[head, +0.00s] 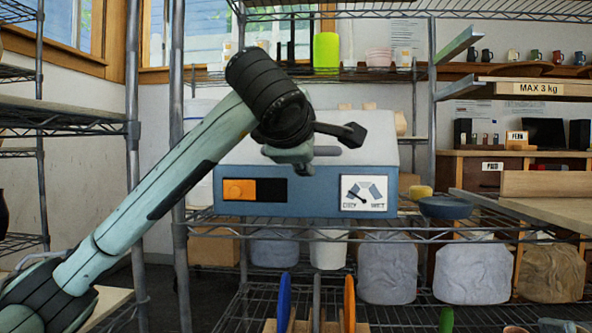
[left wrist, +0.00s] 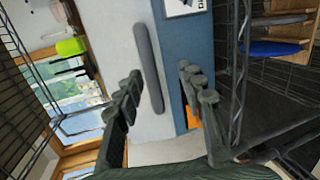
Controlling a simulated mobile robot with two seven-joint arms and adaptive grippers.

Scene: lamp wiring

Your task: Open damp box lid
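The damp box (head: 310,205) is a blue box with a pale grey-white lid (head: 375,128), standing on a wire shelf in the middle of the head view. The lid looks shut. A grey bar handle (head: 340,151) runs along the lid's sloping front, partly hidden by my left gripper. My left gripper (head: 325,148) is in front of the lid with its fingers apart. In the left wrist view the handle (left wrist: 149,68) stands between and beyond the open fingers of the left gripper (left wrist: 163,88); I cannot tell whether they touch it. My right gripper is not in view.
A dry/wet dial (head: 364,193) and an orange-black panel (head: 255,189) are on the box front. A blue bowl (head: 447,207) stands right of the box. Wire shelf posts (head: 178,240) stand left of it. Covered bundles (head: 387,268) sit on the shelf below.

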